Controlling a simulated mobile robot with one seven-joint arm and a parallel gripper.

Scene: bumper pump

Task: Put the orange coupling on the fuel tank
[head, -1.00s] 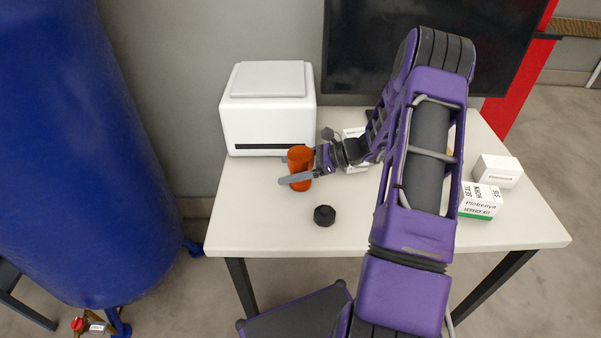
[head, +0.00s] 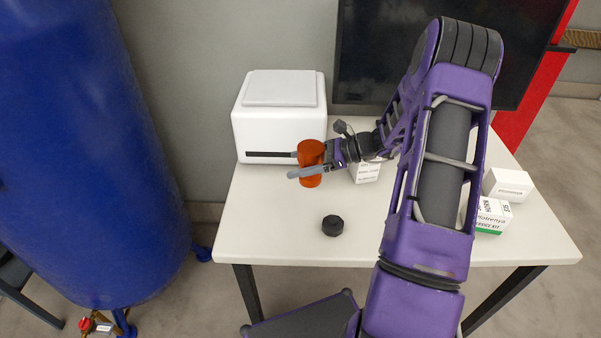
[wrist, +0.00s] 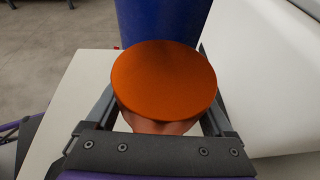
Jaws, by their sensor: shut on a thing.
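The orange coupling (head: 311,165) is upright between the fingers of my gripper (head: 307,166), over the left part of the white table in front of the white machine. In the wrist view the coupling (wrist: 164,82) shows its round flat top, with a finger on each side; my gripper (wrist: 165,118) is shut on it. Whether its lower end touches the table is hard to tell. A large blue tank (head: 90,150) stands on the floor left of the table, apart from the coupling; it also shows behind the coupling in the wrist view (wrist: 160,20).
A black cap (head: 332,225) lies on the white table (head: 280,240) in front of the gripper. The white machine (head: 280,120) stands behind the coupling. White boxes (head: 490,214) are at the right, and another (head: 365,172) is beside my wrist. The table's front left is clear.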

